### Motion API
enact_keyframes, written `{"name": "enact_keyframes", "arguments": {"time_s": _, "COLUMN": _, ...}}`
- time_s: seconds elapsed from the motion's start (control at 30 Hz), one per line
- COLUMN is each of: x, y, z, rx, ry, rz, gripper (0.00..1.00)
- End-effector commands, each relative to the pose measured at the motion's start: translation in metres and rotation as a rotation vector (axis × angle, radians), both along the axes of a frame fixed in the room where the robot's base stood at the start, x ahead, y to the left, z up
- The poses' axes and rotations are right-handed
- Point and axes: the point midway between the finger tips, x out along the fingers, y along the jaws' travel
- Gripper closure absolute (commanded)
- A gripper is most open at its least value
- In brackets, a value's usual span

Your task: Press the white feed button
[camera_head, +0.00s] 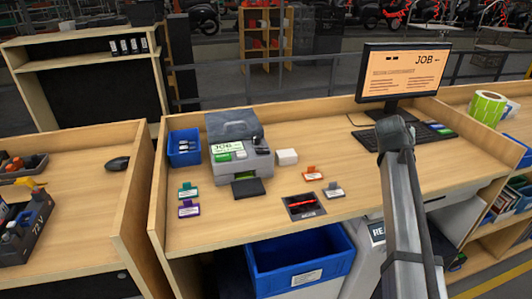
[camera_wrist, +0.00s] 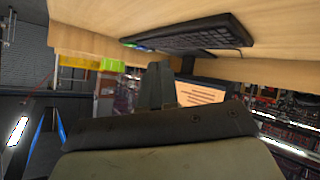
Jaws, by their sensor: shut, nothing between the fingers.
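The label printer (camera_head: 237,165) stands on the left half of the wooden bench in the head view, grey with an open-looking dark lid and a white and green label reading JOB. Small controls show on its top right, but I cannot make out the white feed button for certain at this size. My gripper (camera_wrist: 158,86) shows in the wrist view as dark fingers close together, with nothing held. In the head view my arm rises at the right, far from the printer; its fingers cannot be made out there.
A white block (camera_head: 287,157) sits right of the printer, and a blue bin (camera_head: 184,148) left of it. Small coloured tags and a dark tray (camera_head: 304,206) lie in front. The monitor (camera_head: 402,72) and keyboard (camera_head: 437,132) are at the right.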

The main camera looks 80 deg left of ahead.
Motion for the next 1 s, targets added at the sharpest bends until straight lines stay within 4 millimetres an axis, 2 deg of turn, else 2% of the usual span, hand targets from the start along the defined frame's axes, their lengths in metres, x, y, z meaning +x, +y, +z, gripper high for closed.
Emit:
{"name": "enact_keyframes", "arguments": {"time_s": 0.03, "x": -0.020, "y": 0.013, "z": 0.004, "rx": -0.013, "ry": 0.002, "rz": 0.019, "gripper": 1.00}}
{"name": "enact_keyframes", "arguments": {"time_s": 0.2, "x": -0.081, "y": 0.043, "z": 0.016, "rx": -0.061, "ry": 0.005, "rz": 0.072, "gripper": 1.00}}
{"name": "enact_keyframes", "arguments": {"time_s": 0.5, "x": -0.191, "y": 0.083, "z": 0.038, "rx": -0.145, "ry": 0.004, "rz": 0.162, "gripper": 1.00}}
{"name": "enact_keyframes", "arguments": {"time_s": 0.73, "x": -0.279, "y": 0.103, "z": 0.056, "rx": -0.209, "ry": -0.001, "rz": 0.230, "gripper": 1.00}}
{"name": "enact_keyframes", "arguments": {"time_s": 1.0, "x": -0.384, "y": 0.114, "z": 0.077, "rx": -0.281, "ry": -0.011, "rz": 0.308, "gripper": 1.00}}
